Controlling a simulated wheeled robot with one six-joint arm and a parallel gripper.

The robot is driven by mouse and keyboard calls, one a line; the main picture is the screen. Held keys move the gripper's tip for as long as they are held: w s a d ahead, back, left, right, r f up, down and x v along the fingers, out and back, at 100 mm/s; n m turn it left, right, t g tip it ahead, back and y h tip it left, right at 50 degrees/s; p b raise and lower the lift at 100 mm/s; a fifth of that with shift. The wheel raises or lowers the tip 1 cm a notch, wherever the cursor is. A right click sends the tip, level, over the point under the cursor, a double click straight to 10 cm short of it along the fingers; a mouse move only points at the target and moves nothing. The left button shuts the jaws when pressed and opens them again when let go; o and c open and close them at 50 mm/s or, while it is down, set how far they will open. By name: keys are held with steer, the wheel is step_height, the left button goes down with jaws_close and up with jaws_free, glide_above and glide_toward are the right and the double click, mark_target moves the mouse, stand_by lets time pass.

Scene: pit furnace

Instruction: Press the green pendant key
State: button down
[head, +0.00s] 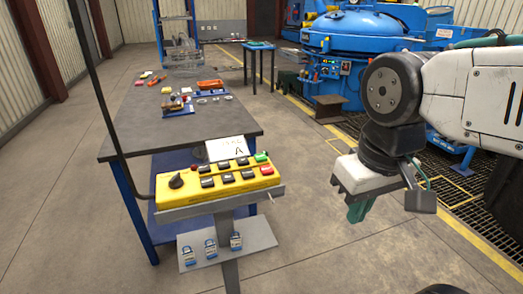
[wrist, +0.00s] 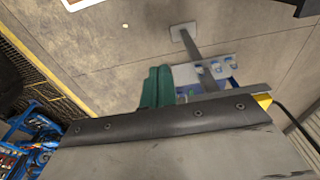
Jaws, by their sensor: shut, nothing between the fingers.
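The yellow pendant (head: 212,182) lies on a grey stand in front of the workbench in the head view. It carries several black keys, a black rotary knob at its left, and red keys. The green key (head: 261,157) is at its far right end. My gripper (head: 356,210) hangs to the right of the pendant, apart from it, with its green fingers pointing down and together. In the wrist view the green fingers (wrist: 156,88) are side by side with nothing between them. A yellow corner of the pendant (wrist: 263,101) shows there; its keys are hidden.
A white card marked A (head: 226,148) stands behind the pendant. A lower shelf (head: 226,246) holds several small blue-and-white items. The workbench (head: 150,125) with parts is behind, the blue furnace (head: 350,40) at the back. Floor below my gripper is clear.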

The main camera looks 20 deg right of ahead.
steer(key=shift+w+a, duration=0.2)
steer(key=m+t+y, duration=0.2)
steer(key=t+y, duration=0.3)
steer(key=t, duration=0.1)
glide_above(264, 158)
steer(key=shift+w+r, duration=0.2)
steer(key=shift+r, duration=0.05)
steer(key=shift+f, duration=0.1)
steer(key=shift+f, duration=4.35)
